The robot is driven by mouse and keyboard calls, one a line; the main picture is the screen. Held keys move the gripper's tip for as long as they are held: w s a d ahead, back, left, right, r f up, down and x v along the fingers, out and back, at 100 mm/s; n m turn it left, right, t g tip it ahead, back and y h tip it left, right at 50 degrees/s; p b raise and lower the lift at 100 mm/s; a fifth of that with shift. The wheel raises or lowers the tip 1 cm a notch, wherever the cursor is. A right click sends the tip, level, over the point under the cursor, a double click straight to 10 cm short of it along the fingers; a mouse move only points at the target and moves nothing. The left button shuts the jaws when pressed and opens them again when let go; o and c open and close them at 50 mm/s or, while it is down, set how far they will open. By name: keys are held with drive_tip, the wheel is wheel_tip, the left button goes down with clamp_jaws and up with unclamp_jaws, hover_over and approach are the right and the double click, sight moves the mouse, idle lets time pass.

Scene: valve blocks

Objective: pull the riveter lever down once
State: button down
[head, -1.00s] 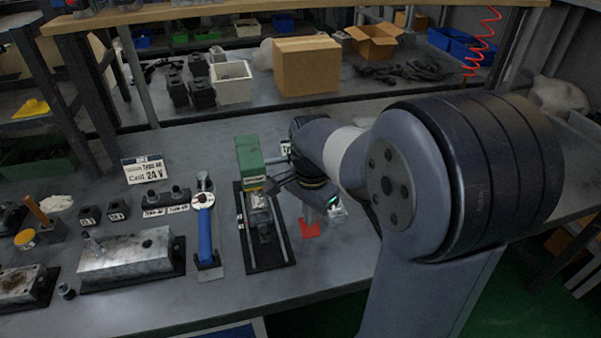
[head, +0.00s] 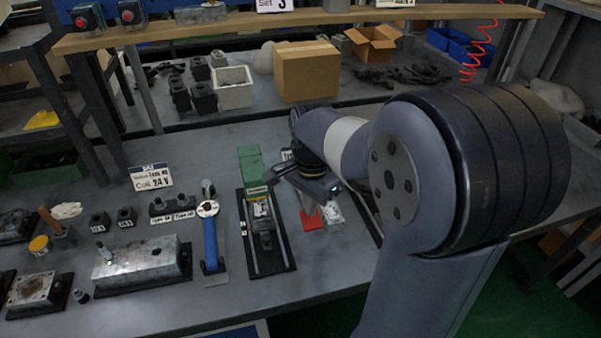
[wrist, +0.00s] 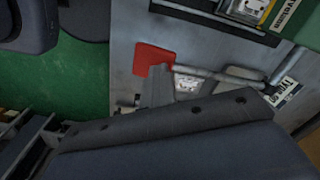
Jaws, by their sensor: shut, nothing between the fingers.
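The green-headed riveter (head: 250,168) stands on a black base on the bench, left of my arm; part of it and its label show at the top of the wrist view (wrist: 245,10). A red flat piece (head: 311,219) lies to its right. In the wrist view the red piece (wrist: 153,58) is beside a thin grey rod (wrist: 220,77), which looks like the lever; I cannot tell how they join. My gripper (head: 308,203) is shut and empty, pointing down close to the red piece. In the wrist view its grey fingers (wrist: 158,85) overlap the rod's near end; contact is unclear.
A metal block (head: 142,262) and small black parts are further left. A shelf (head: 300,20) runs above the back.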

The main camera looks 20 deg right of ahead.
wheel_tip(320, 180, up, 10)
drive_tip(key=p, duration=0.8)
idle(0.3)
